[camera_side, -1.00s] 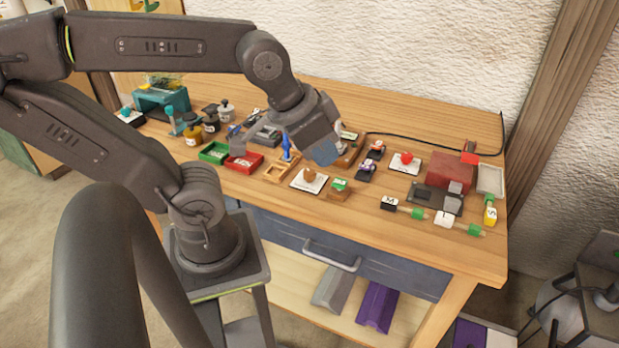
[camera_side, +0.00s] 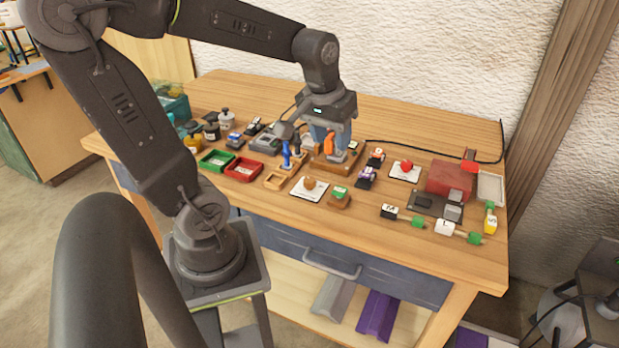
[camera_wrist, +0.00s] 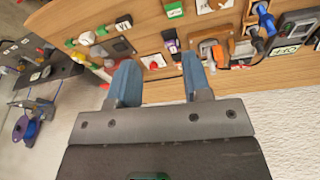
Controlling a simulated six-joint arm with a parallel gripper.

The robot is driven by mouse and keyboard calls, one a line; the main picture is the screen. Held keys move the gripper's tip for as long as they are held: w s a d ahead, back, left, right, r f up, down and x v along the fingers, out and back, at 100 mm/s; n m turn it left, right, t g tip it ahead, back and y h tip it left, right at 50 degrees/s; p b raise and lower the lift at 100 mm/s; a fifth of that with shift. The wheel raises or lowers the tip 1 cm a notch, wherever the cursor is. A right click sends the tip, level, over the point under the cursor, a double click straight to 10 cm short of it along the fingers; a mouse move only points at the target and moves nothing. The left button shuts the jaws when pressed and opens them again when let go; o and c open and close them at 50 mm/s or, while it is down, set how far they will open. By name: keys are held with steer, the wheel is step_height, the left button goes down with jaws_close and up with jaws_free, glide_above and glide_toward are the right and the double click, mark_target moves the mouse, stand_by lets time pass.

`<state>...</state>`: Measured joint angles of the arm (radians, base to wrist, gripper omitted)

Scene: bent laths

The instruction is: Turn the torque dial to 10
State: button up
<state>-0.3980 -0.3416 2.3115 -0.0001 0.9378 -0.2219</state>
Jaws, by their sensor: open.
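My gripper (camera_side: 332,142) is upright over the back middle of the bench, its two blue fingers pointing down. In the wrist view my gripper (camera_wrist: 159,64) has its fingers spread with nothing held between them. An orange and grey tool (camera_side: 328,146) stands on a wooden base (camera_side: 340,164) at the fingers. In the wrist view the tool (camera_wrist: 211,50) lies beside the right-hand finger, not between the fingers. I cannot make out a torque dial, its numbers or its setting; it may be on this tool, partly hidden by the fingers.
A blue-handled tool (camera_side: 286,155) stands left of the gripper. Green (camera_side: 216,159) and red (camera_side: 243,168) trays are farther left. A white card with a red knob (camera_side: 405,170) and a dark red box (camera_side: 450,178) are right. A black cable (camera_side: 430,149) runs behind.

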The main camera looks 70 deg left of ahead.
mark_target(310, 179)
steer(key=shift+o, duration=1.2)
steer(key=a+f+n+g, duration=0.1)
steer(key=a+f+n, duration=0.1)
steer(key=a, duration=0.4)
steer(key=a+f+n+g+h, duration=0.1)
steer(key=a+f+n, duration=0.2)
steer(key=a, duration=0.3)
steer(key=shift+a+f+n, duration=0.15)
steer(key=shift+f+n, duration=0.1)
steer(key=shift+n, duration=0.45)
step_height(310, 179, down, 14)
steer(key=shift+r, duration=0.1)
steer(key=c, duration=0.9)
